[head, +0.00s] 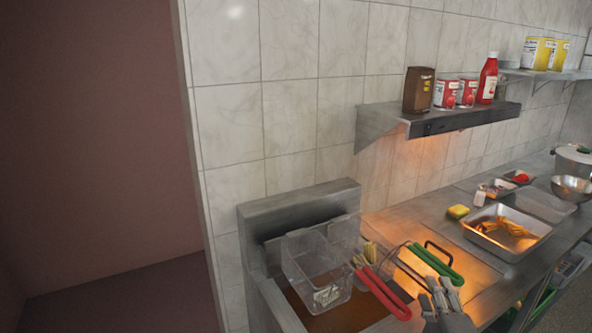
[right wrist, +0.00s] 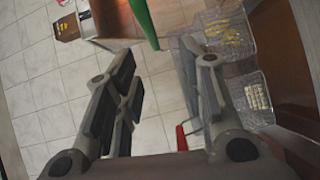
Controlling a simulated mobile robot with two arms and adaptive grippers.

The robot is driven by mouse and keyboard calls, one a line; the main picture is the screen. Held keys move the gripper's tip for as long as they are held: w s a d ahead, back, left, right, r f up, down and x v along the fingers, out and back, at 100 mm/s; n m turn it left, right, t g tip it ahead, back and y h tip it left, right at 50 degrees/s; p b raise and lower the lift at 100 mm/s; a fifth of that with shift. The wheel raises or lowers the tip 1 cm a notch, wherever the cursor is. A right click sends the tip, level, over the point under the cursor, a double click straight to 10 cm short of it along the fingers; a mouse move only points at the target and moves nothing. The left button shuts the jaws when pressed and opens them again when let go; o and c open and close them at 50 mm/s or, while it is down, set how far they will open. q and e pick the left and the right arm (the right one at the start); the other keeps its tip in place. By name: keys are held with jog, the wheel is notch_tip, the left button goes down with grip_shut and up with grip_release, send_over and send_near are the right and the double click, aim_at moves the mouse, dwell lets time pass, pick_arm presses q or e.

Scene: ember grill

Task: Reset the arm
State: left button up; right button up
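My right gripper (head: 440,298) is at the bottom of the head view, just right of the fryer. In the right wrist view my right gripper (right wrist: 165,65) has its two fingers spread apart with nothing between the pads. A red basket handle (head: 384,293) lies just left of it in the head view, and a green basket handle (head: 437,265) lies just behind it. Whether the gripper touches either handle cannot be told. My left gripper is in neither view.
The fryer (head: 300,203) holds clear fry baskets (head: 305,262). Right of it, a counter carries a metal tray (head: 545,236) with fries, a yellow sponge (head: 458,211) and bowls. A wall shelf (head: 437,121) holds cans and a ketchup bottle (head: 488,78).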

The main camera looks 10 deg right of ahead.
jog(key=s+a+f+m+g, duration=0.4)
jog(key=s+f+m+g, duration=0.3)
jog(key=s+f, duration=0.4)
jog(key=s+a+f+m+g+y, duration=0.25)
jog(key=s+a+f, duration=0.25)
jog(key=s, duration=0.3)
jog(key=s+a+f+m+g+y, duration=0.25)
jog(key=s+a+f+g, duration=0.2)
jog(key=s, duration=0.25)
notch_tip(320, 180, down, 30)
jog(key=s+f+b, duration=0.1)
jog(key=s+b, duration=0.2)
jog(key=b, duration=0.1)
jog(key=s+d+f+g+h+b, duration=0.1)
jog(key=s+d+f+g+b, duration=0.1)
jog(key=s+f, duration=1.3)
jog(key=shift+s+d+f, duration=0.3)
jog(key=shift+d+f, duration=0.1)
jog(key=shift+f, duration=0.2)
